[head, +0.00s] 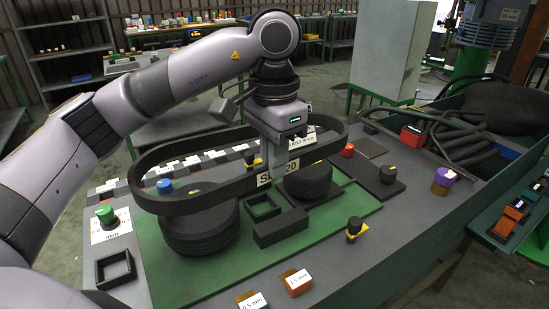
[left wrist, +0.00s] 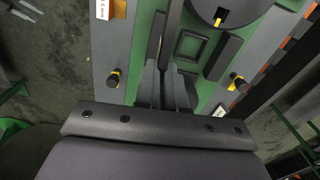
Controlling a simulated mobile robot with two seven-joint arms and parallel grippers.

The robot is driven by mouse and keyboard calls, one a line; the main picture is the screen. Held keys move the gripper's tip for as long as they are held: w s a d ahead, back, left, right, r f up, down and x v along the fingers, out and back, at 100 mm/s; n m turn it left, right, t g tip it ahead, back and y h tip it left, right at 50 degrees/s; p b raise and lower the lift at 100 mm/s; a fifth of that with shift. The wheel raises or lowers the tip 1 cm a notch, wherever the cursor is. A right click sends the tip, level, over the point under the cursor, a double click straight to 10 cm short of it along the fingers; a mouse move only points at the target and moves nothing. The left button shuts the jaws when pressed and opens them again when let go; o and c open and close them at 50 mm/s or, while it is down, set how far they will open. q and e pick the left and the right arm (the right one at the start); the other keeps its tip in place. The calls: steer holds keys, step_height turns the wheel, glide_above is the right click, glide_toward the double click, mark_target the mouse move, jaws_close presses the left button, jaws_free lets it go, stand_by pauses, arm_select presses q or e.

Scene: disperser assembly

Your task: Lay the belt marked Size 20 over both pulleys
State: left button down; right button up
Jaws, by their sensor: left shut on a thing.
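The belt is a long black oval loop (head: 215,198) with a white label ending in "20", partly hidden. My left gripper (head: 279,168) is shut on its near side, beside the label. In the left wrist view the fingers (left wrist: 166,88) pinch the dark belt strip (left wrist: 172,35). The near-left pulley (head: 198,235) and the far-right pulley (head: 308,185) are black, ribbed discs on the green plate. The belt is level around their tops, its front strip crossing before them. I cannot tell whether it touches them. My right gripper is not in view.
The green plate (head: 270,259) also carries a square black frame (head: 262,207) and a black block (head: 280,227). Black-and-yellow knobs (head: 354,228), a green button (head: 105,214) and orange labelled blocks (head: 297,282) stand around it. Coiled hoses (head: 440,135) lie at the right back.

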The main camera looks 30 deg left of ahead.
arm_select(q)
steer(key=shift+f+b, duration=3.05)
steer(key=shift+f, duration=0.85)
steer(key=shift+f+b, duration=0.8)
steer(key=shift+f, duration=0.15)
steer(key=shift+f+b, duration=0.3)
steer(key=shift+f, duration=0.1)
steer(key=c, duration=1.1)
jaws_free()
steer(key=shift+c, duration=0.2)
steer(key=shift+r, duration=0.1)
step_height(320, 180, up, 7)
steer(key=shift+f+p, duration=0.1)
steer(key=shift+p, duration=0.4)
